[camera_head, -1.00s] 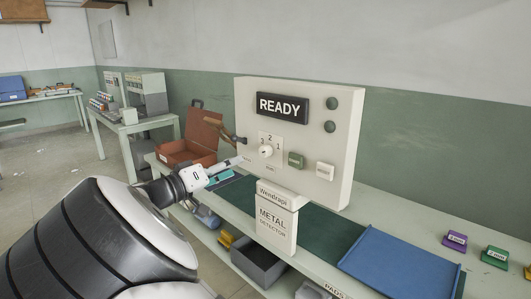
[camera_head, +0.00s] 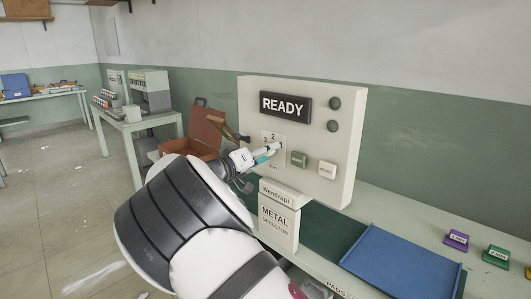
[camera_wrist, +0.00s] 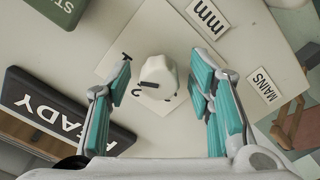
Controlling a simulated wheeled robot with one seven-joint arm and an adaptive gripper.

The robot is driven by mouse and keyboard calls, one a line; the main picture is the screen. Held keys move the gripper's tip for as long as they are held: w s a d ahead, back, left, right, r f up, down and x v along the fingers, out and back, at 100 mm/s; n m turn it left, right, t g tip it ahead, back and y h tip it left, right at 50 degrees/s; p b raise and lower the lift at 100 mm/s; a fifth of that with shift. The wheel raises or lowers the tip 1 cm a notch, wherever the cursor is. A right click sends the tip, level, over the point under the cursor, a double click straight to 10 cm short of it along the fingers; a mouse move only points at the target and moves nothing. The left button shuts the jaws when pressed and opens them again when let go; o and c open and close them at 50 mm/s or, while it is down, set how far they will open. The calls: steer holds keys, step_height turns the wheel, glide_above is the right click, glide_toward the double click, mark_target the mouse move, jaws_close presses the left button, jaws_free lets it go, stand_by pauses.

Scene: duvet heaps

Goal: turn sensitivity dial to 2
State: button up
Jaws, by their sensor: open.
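The sensitivity dial (camera_wrist: 157,78) is a white knob with a dark pointer line, on a pale plate on the machine's panel. A "2" and another mark show beside it in the wrist view. My gripper (camera_wrist: 162,68) is open, with one teal-padded finger on each side of the knob; a gap shows on both sides. In the head view my gripper (camera_head: 266,152) is at the panel (camera_head: 352,120) and hides the dial. The dial plate (camera_head: 273,137) shows a "2" above my gripper. I cannot tell exactly which number the pointer faces.
A READY display (camera_head: 285,106) is above the dial. A brown case (camera_head: 200,130) stands behind on the left. A blue tray (camera_head: 400,262) lies on the bench to the right.

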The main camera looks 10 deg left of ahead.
jaws_close()
steer(key=shift+n, duration=0.4)
steer(key=n, duration=0.5)
steer(key=shift+n, duration=0.3)
steer(key=n, duration=0.5)
steer(key=shift+r+p, duration=0.1)
steer(key=shift+p, duration=0.3)
steer(key=shift+n, duration=0.3)
jaws_free()
